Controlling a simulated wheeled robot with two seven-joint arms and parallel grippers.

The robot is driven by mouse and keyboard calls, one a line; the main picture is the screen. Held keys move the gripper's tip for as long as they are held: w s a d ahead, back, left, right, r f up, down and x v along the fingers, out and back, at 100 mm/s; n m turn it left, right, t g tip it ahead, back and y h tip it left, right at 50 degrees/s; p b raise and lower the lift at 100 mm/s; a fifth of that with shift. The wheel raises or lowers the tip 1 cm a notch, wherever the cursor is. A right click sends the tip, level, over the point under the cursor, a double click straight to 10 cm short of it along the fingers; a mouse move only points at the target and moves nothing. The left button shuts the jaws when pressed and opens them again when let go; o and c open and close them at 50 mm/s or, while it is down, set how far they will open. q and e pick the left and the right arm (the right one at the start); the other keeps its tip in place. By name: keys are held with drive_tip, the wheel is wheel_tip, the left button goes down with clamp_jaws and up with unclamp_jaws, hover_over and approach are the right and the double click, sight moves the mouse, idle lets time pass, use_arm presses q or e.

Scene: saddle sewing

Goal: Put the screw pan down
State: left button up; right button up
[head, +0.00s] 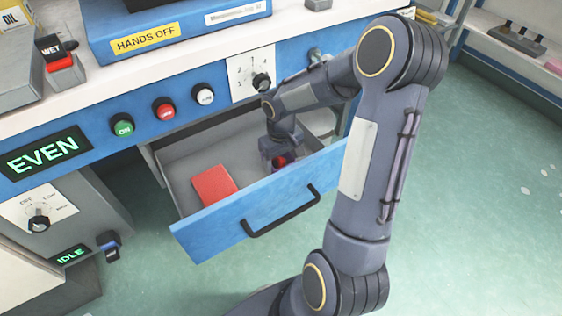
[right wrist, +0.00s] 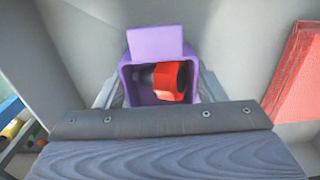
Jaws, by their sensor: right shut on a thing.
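The screw pan looks to be the small purple open box (right wrist: 154,42) in the right wrist view, with a raised flat tab at its far side. A red and black piece (right wrist: 172,82) shows inside it. My right gripper (right wrist: 158,92) is shut on the purple box, a finger at each side. In the head view my right gripper (head: 281,158) reaches down into the right part of the open drawer (head: 258,202). The box is mostly hidden there, and I cannot tell whether it touches the drawer floor. My left gripper is not in view.
A red flat item (head: 213,186) lies in the drawer's left part; it also shows in the right wrist view (right wrist: 298,72). The drawer front has a black handle (head: 283,213). A blue panel with buttons (head: 164,110) is above. Green floor is clear at right.

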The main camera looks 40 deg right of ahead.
drive_tip(key=shift+f, duration=0.1)
drive_tip(key=o, duration=1)
